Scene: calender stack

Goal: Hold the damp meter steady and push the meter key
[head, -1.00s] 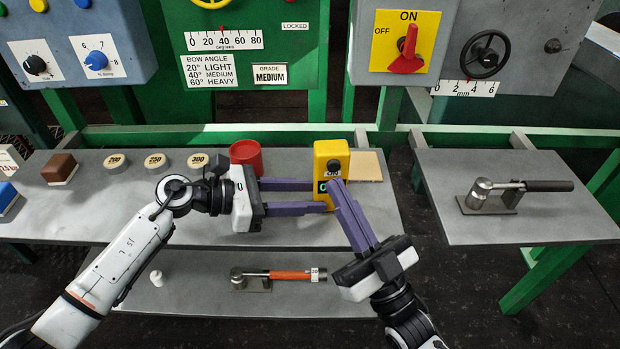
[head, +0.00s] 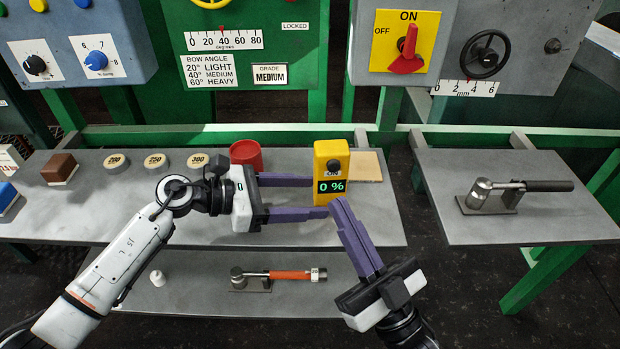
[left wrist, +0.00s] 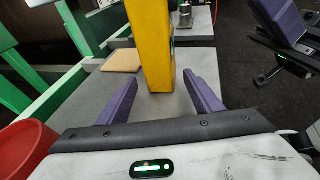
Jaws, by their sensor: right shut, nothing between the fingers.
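The yellow damp meter (head: 321,150) stands upright on the grey bench, its lit display (head: 331,186) reading "0 %". The dark round meter key (head: 333,166) is on its front, above a small "ON" label. My left gripper (head: 321,197) is open, with one finger behind the meter's left edge and one in front. In the left wrist view the meter (left wrist: 152,45) stands between the spread fingers (left wrist: 160,88), with a gap on the left side. My right gripper (head: 338,204) is shut and empty, its tips in front of and below the display.
A red cup (head: 246,156) stands left of the meter and a tan pad (head: 366,166) lies behind it at right. Several round discs (head: 156,161) lie further left. A lower shelf (head: 205,290) holds an orange-handled tool (head: 290,275).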

